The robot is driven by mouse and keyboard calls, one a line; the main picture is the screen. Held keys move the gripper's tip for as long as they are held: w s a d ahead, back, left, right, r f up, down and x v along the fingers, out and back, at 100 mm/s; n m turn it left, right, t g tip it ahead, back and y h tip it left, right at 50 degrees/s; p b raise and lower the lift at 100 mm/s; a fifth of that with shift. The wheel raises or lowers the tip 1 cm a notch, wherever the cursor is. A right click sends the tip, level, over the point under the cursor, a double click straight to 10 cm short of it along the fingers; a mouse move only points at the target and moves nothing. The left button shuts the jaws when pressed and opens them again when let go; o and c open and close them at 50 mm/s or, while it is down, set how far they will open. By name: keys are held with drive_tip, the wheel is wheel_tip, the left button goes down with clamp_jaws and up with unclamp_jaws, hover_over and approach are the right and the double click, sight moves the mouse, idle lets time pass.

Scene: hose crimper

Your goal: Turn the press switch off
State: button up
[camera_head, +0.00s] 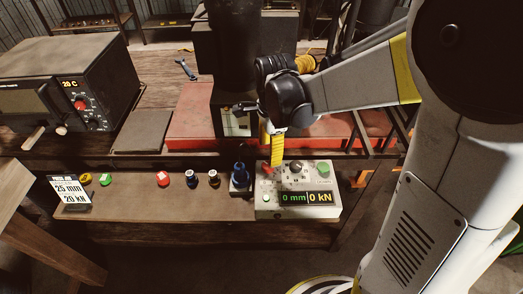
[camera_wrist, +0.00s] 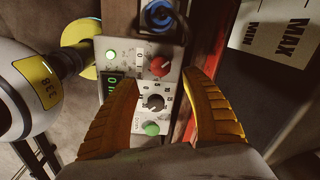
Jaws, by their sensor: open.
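The grey press control box (camera_head: 298,211) sits at the right end of the low front bench. Its display (camera_head: 306,198) is lit, reading 0 mm and 0 kN. A red knob (camera_wrist: 160,66), which looks like the switch, is on its panel beside a black dial (camera_wrist: 153,102) and a green button (camera_wrist: 151,129). A small green light (camera_wrist: 109,54) glows on the box. My gripper (camera_wrist: 160,82) is open above the panel, its yellow fingers on either side of the knobs. In the head view my gripper (camera_head: 277,152) points down over the red knob (camera_head: 267,170). Contact cannot be told.
A blue-and-black joystick-like part (camera_head: 239,176) stands just left of the box. Further left are several buttons, including a red one (camera_head: 163,179), and a 25 mm / 20 kN sign (camera_head: 72,190). The red press base (camera_head: 200,130) and an oven (camera_head: 70,80) stand behind.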

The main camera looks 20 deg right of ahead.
sight(269, 166)
drive_tip(key=f+b, duration=0.1)
drive_tip(key=f, duration=0.2)
drive_tip(key=f+b, duration=0.1)
drive_tip(key=f, duration=0.3)
drive_tip(key=shift+w+f, duration=0.2)
drive_tip(key=shift+f, duration=0.1)
drive_tip(key=c, duration=1.2)
